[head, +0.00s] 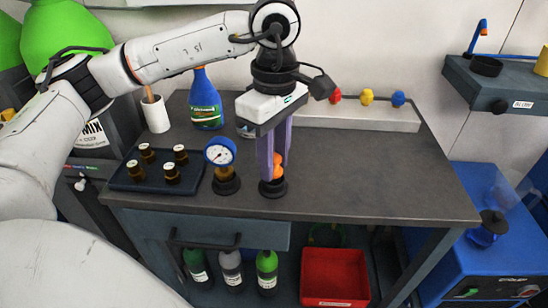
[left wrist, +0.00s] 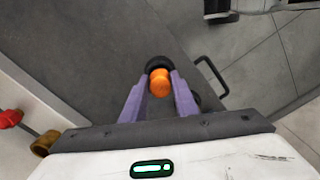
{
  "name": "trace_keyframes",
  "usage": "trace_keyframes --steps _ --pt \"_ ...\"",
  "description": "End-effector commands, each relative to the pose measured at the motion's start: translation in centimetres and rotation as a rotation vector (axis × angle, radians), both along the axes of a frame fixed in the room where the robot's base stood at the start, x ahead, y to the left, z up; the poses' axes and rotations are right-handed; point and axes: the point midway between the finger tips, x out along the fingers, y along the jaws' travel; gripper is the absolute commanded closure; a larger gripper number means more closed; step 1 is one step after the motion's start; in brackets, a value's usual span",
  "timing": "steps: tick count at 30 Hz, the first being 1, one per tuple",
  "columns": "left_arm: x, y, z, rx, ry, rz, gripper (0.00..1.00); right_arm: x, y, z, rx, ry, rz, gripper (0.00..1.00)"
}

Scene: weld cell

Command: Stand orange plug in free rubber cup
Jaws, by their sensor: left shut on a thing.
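My left gripper (head: 272,172) points straight down near the table's front edge, its purple fingers shut on the orange plug (head: 278,170). The plug is upright, partly hidden by the fingers. Directly below it is a black rubber cup (head: 272,190); I cannot tell whether the plug's lower end rests in it. In the left wrist view the orange plug (left wrist: 160,80) shows between the fingertips (left wrist: 160,86), overlapping the black cup (left wrist: 157,63). A second rubber cup (head: 227,184) to the left holds a blue-rimmed gauge (head: 220,152). My right gripper is not in view.
A blue bottle (head: 206,102) and a white cup (head: 155,113) stand behind. A rail with coloured knobs (head: 367,97) is at the back. The table's right side (head: 390,180) is clear.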

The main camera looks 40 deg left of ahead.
Motion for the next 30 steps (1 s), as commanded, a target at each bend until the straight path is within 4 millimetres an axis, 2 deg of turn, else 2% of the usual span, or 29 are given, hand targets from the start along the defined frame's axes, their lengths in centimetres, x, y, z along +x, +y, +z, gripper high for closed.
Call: trace_keyframes --steps 19,20,21,30 --pt "0.0 0.0 -1.3 0.000 0.000 -0.001 0.94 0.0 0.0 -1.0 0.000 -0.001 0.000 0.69" --pt "0.0 0.0 -1.2 0.000 0.000 -0.001 0.71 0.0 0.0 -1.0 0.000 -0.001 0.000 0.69" --pt "0.0 0.0 -1.2 0.000 0.000 -0.001 0.65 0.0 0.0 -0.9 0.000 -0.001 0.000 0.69" --pt "0.0 0.0 -1.2 0.000 0.000 -0.001 0.65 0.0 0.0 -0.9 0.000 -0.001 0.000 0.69"
